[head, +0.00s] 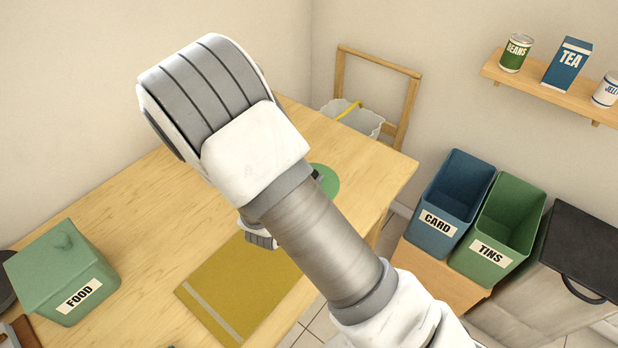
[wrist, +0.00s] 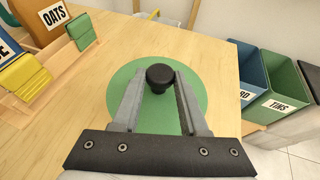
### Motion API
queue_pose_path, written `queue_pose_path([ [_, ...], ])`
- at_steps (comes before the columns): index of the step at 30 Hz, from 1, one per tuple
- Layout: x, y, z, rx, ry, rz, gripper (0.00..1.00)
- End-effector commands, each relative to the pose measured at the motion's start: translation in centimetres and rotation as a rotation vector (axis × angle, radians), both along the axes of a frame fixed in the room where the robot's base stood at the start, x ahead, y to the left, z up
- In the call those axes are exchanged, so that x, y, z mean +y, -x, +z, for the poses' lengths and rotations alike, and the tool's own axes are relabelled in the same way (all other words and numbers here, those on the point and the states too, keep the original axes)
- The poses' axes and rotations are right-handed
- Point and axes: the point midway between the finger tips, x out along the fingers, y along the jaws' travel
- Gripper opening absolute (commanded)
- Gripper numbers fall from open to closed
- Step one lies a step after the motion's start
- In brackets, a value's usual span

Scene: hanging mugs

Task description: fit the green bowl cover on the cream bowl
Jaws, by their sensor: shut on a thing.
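The green bowl cover (wrist: 123,97) is a flat round disc with a black knob (wrist: 160,72) at its middle. My gripper (wrist: 160,84) is shut on the knob, one finger on each side. In the head view the cover (head: 329,181) shows only in part beyond my arm, over the far right part of the table. The cream bowl shows in neither view. I cannot tell whether it is under the cover or hidden behind my arm, nor how high the cover is above the table.
A mustard mat (head: 235,290) lies on the wooden table (head: 150,215). A green FOOD bin (head: 65,275) stands at the left. A wooden holder (wrist: 60,75) with an OATS box (wrist: 50,17) shows in the wrist view. CARD (head: 452,205) and TINS (head: 505,225) bins stand beyond the right edge.

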Motion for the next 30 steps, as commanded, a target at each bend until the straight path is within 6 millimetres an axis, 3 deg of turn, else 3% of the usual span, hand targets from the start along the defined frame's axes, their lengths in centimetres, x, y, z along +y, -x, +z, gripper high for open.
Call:
queue_pose_path([
  [17,0.00,-0.02,-0.95,0.000,0.000,0.000,0.00],
  [18,0.00,-0.02,-0.90,-0.001,0.000,0.000,0.47],
  [23,0.00,-0.01,-0.87,0.000,0.000,0.000,0.75],
  [30,0.00,0.01,-0.91,0.000,0.000,0.000,0.80],
])
